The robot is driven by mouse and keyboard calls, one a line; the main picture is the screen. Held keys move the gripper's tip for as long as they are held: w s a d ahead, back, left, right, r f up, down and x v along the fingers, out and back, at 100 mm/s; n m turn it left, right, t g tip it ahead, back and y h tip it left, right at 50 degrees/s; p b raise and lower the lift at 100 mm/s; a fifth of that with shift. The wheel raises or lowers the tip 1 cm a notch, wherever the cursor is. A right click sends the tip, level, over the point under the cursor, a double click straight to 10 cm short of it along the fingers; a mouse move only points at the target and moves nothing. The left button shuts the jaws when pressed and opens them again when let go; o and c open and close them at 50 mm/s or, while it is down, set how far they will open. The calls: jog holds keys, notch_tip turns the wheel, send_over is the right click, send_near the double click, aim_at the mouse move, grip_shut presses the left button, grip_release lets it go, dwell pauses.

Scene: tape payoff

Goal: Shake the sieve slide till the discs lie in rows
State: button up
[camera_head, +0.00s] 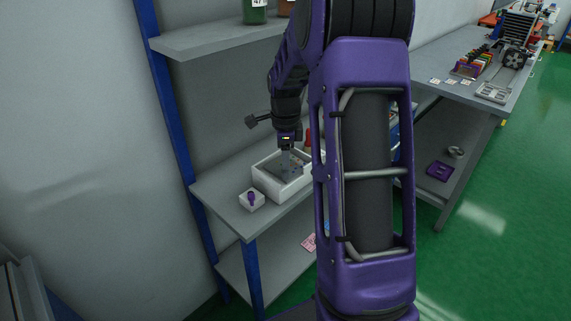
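A white open-topped box (267,187) sits on the grey bench shelf, and a grey plate-like piece (287,165) shows inside it. This may be the sieve slide. A few small dark and brownish specks lie on or beside it, too small to tell as discs or as rows. My gripper (285,152) points down into the box, right over the grey piece. Its fingertips are too small and dark to show whether they hold the piece.
A small white block with a purple knob (251,200) stands left of the box, near the shelf edge. An upper shelf (215,38) carries a green jar (255,11). A second bench (425,66) with several items stands at right. Green floor (500,190) is open.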

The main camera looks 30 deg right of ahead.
grip_shut()
